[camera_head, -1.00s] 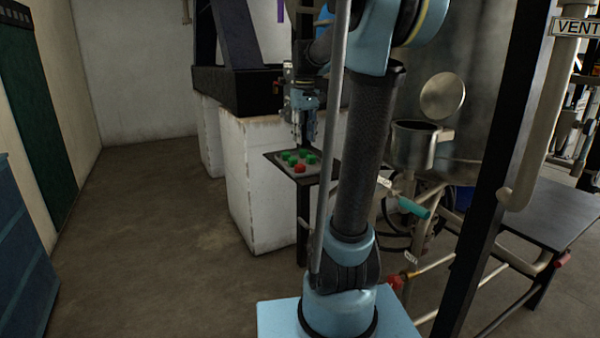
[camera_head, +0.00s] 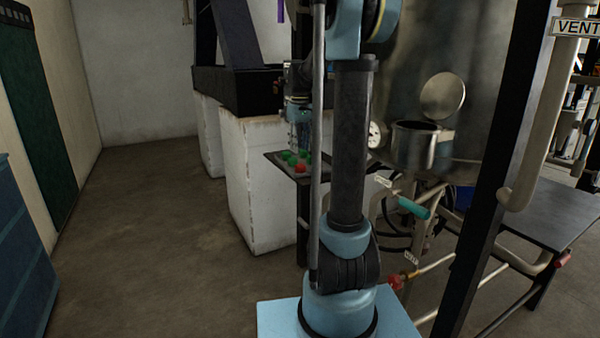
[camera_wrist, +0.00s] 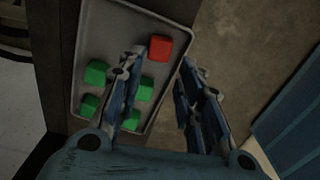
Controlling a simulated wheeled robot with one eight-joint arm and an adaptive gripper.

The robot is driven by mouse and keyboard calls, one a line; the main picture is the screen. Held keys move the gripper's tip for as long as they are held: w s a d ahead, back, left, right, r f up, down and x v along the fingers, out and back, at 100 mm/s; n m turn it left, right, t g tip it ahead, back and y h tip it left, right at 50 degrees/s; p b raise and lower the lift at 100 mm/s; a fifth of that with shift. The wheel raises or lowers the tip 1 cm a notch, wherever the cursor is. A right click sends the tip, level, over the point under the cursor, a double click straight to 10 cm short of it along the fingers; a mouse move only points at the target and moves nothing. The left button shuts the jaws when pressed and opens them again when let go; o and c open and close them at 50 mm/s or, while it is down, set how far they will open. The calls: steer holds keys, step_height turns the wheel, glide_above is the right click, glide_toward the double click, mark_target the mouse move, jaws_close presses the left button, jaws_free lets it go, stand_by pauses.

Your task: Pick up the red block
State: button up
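The red block (camera_head: 299,168) (camera_wrist: 160,47) lies at one corner of a grey tray (camera_wrist: 100,30), apart from the green blocks. Several green blocks (camera_wrist: 97,72) lie on the same tray; one is partly hidden by a finger. My gripper (camera_head: 303,143) points down over the tray in the head view. In the wrist view my gripper (camera_wrist: 161,60) is open and empty, and the red block shows between and beyond its fingertips. The gap in height to the block cannot be judged exactly.
The tray rests on a small dark stand (camera_head: 276,158) beside a white block-like plinth (camera_head: 255,200). A metal pot (camera_head: 414,146) and a large tank are to the right. The floor (camera_head: 150,220) at left is open.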

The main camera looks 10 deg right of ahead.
mark_target(300, 165)
steer(key=shift+f, duration=4.55)
steer(key=c, duration=0.7)
